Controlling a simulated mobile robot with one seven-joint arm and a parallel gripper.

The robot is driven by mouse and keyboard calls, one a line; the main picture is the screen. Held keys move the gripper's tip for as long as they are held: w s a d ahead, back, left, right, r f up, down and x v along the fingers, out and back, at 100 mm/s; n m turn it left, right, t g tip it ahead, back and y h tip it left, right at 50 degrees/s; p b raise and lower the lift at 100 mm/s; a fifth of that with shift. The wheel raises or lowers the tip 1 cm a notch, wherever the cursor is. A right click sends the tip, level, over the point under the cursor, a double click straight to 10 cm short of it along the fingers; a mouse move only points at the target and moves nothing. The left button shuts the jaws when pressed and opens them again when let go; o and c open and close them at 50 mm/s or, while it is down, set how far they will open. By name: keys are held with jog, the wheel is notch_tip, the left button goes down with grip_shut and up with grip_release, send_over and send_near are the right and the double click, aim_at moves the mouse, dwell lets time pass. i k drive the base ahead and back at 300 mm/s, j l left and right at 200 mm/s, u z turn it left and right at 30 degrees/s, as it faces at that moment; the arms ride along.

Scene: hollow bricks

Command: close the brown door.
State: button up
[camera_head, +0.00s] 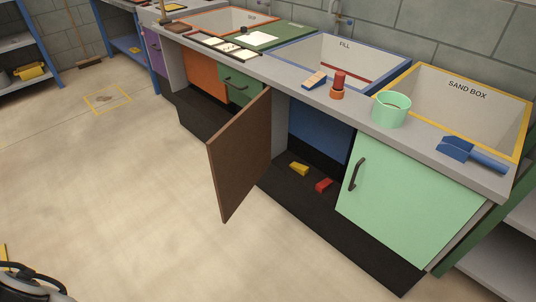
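The brown door (240,157) stands swung open, sticking out from the counter front into the room. Its inner edge meets the counter near the middle of the cabinet row, and its free edge is toward the lower left. I see one broad flat face of it, with no handle showing on that face. To its right the cabinet opening is exposed, with a dark floor and a blue panel (318,135) at the back. My gripper is not seen in this view.
A yellow brick (299,169) and a red brick (324,185) lie low in the opening. A mint door (405,195) with a dark handle is shut on the right. The counter carries a mint bucket (391,110) and blue scoop (470,154). Floor left of the door is clear.

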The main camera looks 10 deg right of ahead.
aim_at(240, 153)
jog(key=i+j+z, duration=0.1)
jog(key=z, duration=0.25)
jog(key=j+z, duration=0.2)
jog(key=z, duration=0.15)
jog(key=i+j+z, duration=0.1)
jog(key=z, duration=0.3)
jog(key=j+z, duration=0.25)
jog(key=j, duration=0.25)
jog(key=j+z, duration=0.25)
jog(key=j, duration=0.25)
jog(key=j+z, duration=0.25)
jog(key=j, duration=0.8)
jog(key=k+j, duration=0.1)
jog(key=j, duration=1.05)
jog(key=k+j, duration=0.15)
jog(key=j, duration=0.45)
jog(key=l+u, duration=0.2)
jog(key=u, duration=0.25)
